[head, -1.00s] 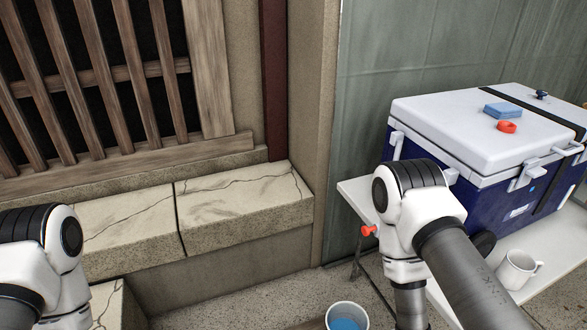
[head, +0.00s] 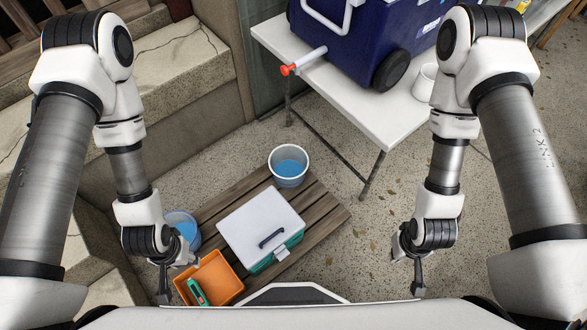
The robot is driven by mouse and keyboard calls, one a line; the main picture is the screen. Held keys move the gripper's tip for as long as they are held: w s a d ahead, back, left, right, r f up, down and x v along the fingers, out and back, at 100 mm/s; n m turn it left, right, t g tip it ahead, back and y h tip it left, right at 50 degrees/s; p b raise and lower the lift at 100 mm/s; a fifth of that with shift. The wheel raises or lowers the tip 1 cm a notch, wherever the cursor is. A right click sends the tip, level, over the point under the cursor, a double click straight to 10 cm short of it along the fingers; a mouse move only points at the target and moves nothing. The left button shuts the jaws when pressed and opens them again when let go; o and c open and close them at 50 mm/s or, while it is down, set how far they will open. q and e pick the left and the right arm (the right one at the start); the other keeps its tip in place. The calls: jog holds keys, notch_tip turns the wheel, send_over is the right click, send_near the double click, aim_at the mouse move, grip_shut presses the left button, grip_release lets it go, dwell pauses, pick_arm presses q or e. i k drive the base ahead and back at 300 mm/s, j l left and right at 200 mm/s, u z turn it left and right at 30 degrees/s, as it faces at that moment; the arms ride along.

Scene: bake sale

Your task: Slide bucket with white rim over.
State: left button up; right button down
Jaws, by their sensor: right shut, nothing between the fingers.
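A bucket with a white rim (head: 288,177) and a blue inside stands at the back of a low wooden slatted platform, behind a white-lidded box. A second bucket (head: 190,240), bluish with a pale rim, stands at the platform's left end, partly hidden by my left arm. My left gripper (head: 165,292) points down beside the orange bin, near the second bucket; its fingers are too small and edge-on to read. My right gripper (head: 418,288) hangs over bare ground right of the platform, shut and empty. Neither gripper touches the white-rimmed bucket.
The white-lidded box (head: 258,218) with a green base sits mid-platform (head: 325,213). An orange bin (head: 222,273) holding a green-and-orange tool is at front left. A white table (head: 340,100) bears a blue cooler (head: 360,45) and a white mug (head: 425,82). Stone ledges line the left.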

aim_at(289, 164)
jog(key=i+l, duration=0.15)
jog(key=l, duration=0.2)
jog(key=i+l, duration=0.2)
jog(key=l, duration=0.15)
jog(key=i+l, duration=0.15)
jog(key=l, duration=0.2)
jog(key=i+l, duration=0.2)
jog(key=l, duration=0.2)
